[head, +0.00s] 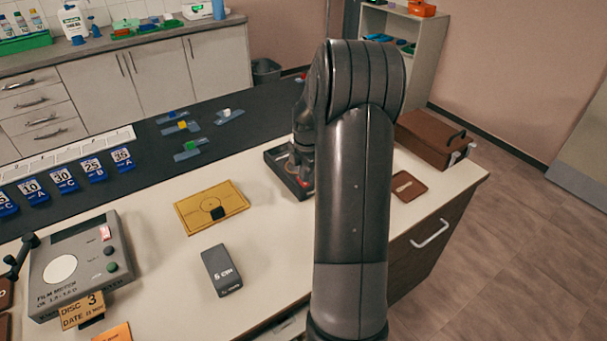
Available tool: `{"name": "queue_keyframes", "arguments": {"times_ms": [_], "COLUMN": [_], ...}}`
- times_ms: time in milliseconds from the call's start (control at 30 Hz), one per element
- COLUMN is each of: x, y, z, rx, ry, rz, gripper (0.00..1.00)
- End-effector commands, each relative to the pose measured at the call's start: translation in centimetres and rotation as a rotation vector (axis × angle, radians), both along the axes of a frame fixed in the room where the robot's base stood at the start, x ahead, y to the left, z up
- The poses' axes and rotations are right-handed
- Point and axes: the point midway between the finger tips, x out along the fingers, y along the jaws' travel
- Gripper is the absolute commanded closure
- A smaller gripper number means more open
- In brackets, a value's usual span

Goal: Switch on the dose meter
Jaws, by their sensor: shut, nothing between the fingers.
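Nothing in the head view is clearly labelled as the dose meter. A black tray-like unit (276,156) with a raised rim lies on the white top, partly hidden by my arm. My gripper (304,178) points down over this unit, small and mostly dark, with its fingers shut and empty. Whether the fingertips touch the unit is too small to tell. A grey film meter (78,272) stands at the lower left, with a white round disc, a red switch and dark and green buttons. A dark grey block (221,270) marked 5 cm lies in front of it to the right.
A yellow plate (211,208) with a black square lies in the middle. A brown case (433,139) and a brown flat plate (408,187) are at the right. Blue numbered markers (62,181) line the left. My upright arm blocks the centre right.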

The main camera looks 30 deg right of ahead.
Motion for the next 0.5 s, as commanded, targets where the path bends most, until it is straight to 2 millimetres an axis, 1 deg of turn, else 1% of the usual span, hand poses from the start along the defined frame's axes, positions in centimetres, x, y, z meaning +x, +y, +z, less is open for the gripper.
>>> {"name": "queue_keyframes", "arguments": {"times_ms": [167,300,500], "x": [-0.3,-0.8,-1.4], "y": [-0.1,-0.1,-0.1], "z": [2.8,6.1,10.4], "rx": [-0.003,-0.004,-0.003], "ry": [-0.004,-0.005,-0.004], "rz": [-0.001,-0.001,0.0], "gripper": [1.0,1.0,1.0]}}
